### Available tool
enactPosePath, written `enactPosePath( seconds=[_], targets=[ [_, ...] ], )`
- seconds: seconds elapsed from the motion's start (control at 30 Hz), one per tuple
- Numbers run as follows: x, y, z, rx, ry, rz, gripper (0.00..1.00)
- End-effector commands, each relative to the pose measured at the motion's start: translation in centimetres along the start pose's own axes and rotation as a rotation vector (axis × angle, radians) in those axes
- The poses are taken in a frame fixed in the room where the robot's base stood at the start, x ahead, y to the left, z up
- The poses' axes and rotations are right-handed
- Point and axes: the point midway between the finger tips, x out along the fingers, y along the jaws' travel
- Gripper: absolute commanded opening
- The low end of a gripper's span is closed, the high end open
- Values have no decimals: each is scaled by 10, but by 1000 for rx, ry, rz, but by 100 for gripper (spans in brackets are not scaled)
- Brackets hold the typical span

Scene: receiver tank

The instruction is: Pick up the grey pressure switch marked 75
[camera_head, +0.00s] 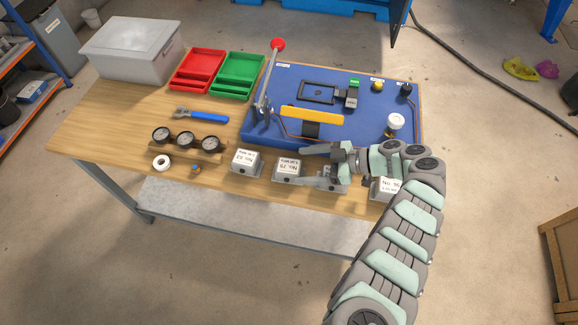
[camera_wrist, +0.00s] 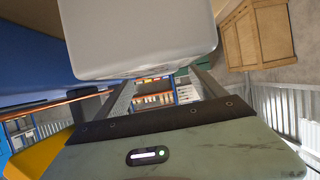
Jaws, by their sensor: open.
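Several grey pressure switches with white labels stand in a row along the table's front edge in the head view. The labels are too small to read surely, so I cannot tell which is marked 75. My gripper (camera_head: 304,165) is open, level, pointing left, beside the middle switch. In the wrist view a pale grey block (camera_wrist: 140,35) fills the top and hides the fingertips.
A blue board (camera_head: 270,125) with a red-knobbed lever (camera_head: 277,45) and yellow bar (camera_head: 312,115) lies behind the switches. A gauge stand (camera_head: 186,146), white tape roll (camera_head: 161,162) and blue-handled wrench (camera_head: 205,117) are left. Red (camera_head: 197,66) and green (camera_head: 237,71) trays stand farther back.

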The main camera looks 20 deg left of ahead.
Motion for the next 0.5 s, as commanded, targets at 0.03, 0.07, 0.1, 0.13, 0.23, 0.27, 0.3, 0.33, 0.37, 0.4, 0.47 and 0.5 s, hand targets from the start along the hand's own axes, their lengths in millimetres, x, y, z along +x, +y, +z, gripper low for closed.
enactPosePath(
  seconds=[0.03,0.07,0.1,0.13,0.23,0.27,0.3,0.33,0.37,0.4,0.47,0.5],
  targets=[
    [6,-1,-2,5,3,-1,80],
    [9,-1,-2,6,3,-2,80],
    [14,-2,-1,7,3,-4,80],
    [18,-3,-1,6,2,-5,80],
    [29,-2,2,6,3,-3,80],
    [31,-2,2,5,3,-3,80],
    [34,-2,2,5,3,-3,80],
    [35,-2,2,4,2,-3,80],
    [36,-2,2,4,2,-3,80],
    [37,-2,2,3,1,-2,80],
    [38,-1,2,2,1,-2,80],
    [38,-1,2,2,0,-2,80]
  ],
)
